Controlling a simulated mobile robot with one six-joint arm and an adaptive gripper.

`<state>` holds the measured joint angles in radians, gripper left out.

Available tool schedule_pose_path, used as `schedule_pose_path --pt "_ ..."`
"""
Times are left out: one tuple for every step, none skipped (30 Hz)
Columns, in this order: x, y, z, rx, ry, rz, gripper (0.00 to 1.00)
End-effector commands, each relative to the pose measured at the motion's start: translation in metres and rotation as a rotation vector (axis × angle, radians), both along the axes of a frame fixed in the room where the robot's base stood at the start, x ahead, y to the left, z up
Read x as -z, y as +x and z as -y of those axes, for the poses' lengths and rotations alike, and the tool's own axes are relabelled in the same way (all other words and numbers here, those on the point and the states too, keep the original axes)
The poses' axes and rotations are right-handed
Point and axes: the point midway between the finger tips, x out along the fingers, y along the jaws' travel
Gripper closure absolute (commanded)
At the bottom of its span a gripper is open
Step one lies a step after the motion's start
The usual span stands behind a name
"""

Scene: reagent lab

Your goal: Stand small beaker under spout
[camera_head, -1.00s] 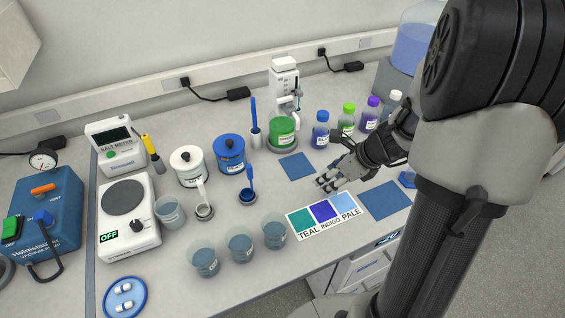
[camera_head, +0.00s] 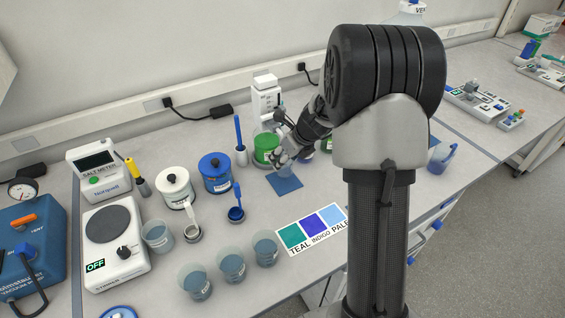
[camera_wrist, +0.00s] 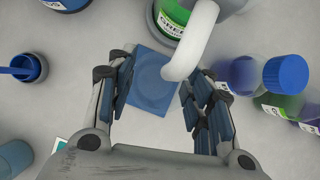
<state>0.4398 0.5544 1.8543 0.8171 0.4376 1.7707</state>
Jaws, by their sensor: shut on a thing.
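My gripper (camera_head: 284,156) is over the rear of the bench, just above a blue square mat (camera_head: 284,184). It is shut on a small clear beaker (camera_head: 287,171), which is pale and partly hidden by the fingers. In the wrist view my fingers (camera_wrist: 158,92) stand either side of a faint round outline over the blue mat (camera_wrist: 143,105). A white curved spout (camera_wrist: 203,28) reaches in from the upper right, its tip beside that outline. I cannot tell whether the beaker touches the mat.
A green jar (camera_head: 265,148) stands behind the mat before a white apparatus (camera_head: 265,95). A blue-capped bottle (camera_wrist: 286,73) is close to the right finger. Several beakers (camera_head: 232,268) and a colour card (camera_head: 312,230) occupy the front. My arm hides much of the right bench.

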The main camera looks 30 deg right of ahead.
Motion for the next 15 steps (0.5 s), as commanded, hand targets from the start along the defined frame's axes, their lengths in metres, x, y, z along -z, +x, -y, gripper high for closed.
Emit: schedule_pose_path --pt "0.000 0.003 -0.001 -0.002 0.000 0.000 0.69" --pt "0.001 0.005 -0.002 -0.003 0.000 -0.001 0.69" --pt "0.001 0.009 -0.003 -0.003 0.001 0.000 0.69" --pt "0.002 0.012 -0.004 -0.004 0.000 0.000 0.69" --pt "0.010 0.010 -0.003 -0.001 0.001 -0.001 0.69" --pt "0.019 0.010 -0.003 0.000 0.002 -0.002 0.69" --pt "0.025 0.010 -0.003 -0.001 0.001 -0.002 0.69" --pt "0.030 0.009 -0.003 -0.001 0.001 -0.002 0.69" --pt "0.035 0.009 -0.003 0.000 0.002 -0.002 0.69" --pt "0.037 0.009 -0.003 0.000 0.002 -0.001 0.69" --pt "0.038 0.010 -0.003 0.000 0.002 -0.001 0.69" --pt "0.038 0.010 -0.003 0.000 0.001 -0.001 0.69" --pt "0.037 0.010 -0.003 0.000 0.001 -0.001 0.69" --pt "0.036 0.010 -0.003 -0.001 0.000 0.000 0.69" --pt "0.036 0.010 -0.003 -0.001 0.000 0.000 0.69"
